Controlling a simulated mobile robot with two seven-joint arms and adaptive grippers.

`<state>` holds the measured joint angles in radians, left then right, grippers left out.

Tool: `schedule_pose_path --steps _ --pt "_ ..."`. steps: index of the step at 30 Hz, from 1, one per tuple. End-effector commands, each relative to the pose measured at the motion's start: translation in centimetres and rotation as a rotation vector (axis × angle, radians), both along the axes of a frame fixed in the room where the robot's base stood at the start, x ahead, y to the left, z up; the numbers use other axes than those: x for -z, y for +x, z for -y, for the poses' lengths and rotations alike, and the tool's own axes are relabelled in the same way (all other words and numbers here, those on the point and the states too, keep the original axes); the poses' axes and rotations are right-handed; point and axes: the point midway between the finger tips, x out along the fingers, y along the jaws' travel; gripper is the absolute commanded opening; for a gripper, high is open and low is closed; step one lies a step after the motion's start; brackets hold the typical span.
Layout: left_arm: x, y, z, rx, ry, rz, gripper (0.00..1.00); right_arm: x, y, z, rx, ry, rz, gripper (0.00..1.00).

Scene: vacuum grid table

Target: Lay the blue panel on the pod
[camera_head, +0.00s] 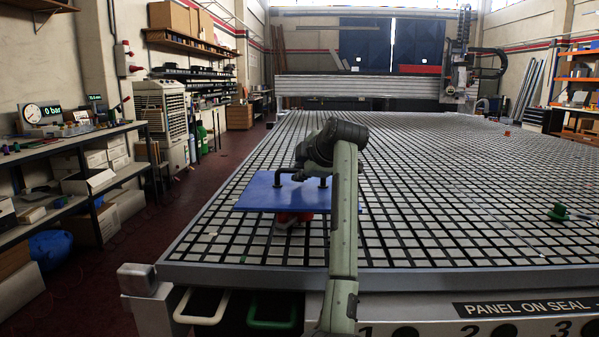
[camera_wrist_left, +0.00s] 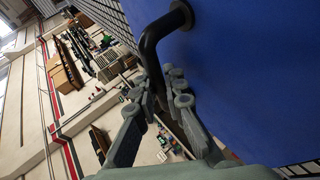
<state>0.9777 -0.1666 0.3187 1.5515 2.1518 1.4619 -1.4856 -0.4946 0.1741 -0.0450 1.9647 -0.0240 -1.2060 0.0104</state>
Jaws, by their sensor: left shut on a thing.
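The blue panel (camera_head: 255,197) is flat and roughly level over the near part of the grid table, with a black handle on its top. It also fills the right of the left wrist view (camera_wrist_left: 245,70). My left gripper (camera_head: 299,176) is above the panel, shut on the black handle (camera_wrist_left: 150,45); its fingers (camera_wrist_left: 165,85) show around the bar in the left wrist view. The red pod (camera_head: 293,216) shows below the panel's front edge. The panel hides most of it, and I cannot tell whether they touch. My right gripper is not in view.
The grid table (camera_head: 450,200) is mostly bare. A gantry (camera_head: 370,87) spans the far end. Shelves (camera_head: 75,160) with a gauge reading 0 bar (camera_head: 45,113) stand at the left.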

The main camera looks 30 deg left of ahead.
Motion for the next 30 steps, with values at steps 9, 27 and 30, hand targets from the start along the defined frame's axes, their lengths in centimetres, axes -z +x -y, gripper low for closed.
schedule_pose_path --steps 9,27,30 --pt "0.4 0.0 0.0 0.000 0.003 0.005 0.00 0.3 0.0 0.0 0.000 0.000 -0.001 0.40" --pt "1.1 0.0 0.0 0.000 0.002 0.003 0.35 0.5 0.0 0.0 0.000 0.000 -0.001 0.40" --pt "1.2 0.0 0.0 0.000 0.001 0.002 0.35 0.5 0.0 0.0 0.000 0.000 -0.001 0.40"
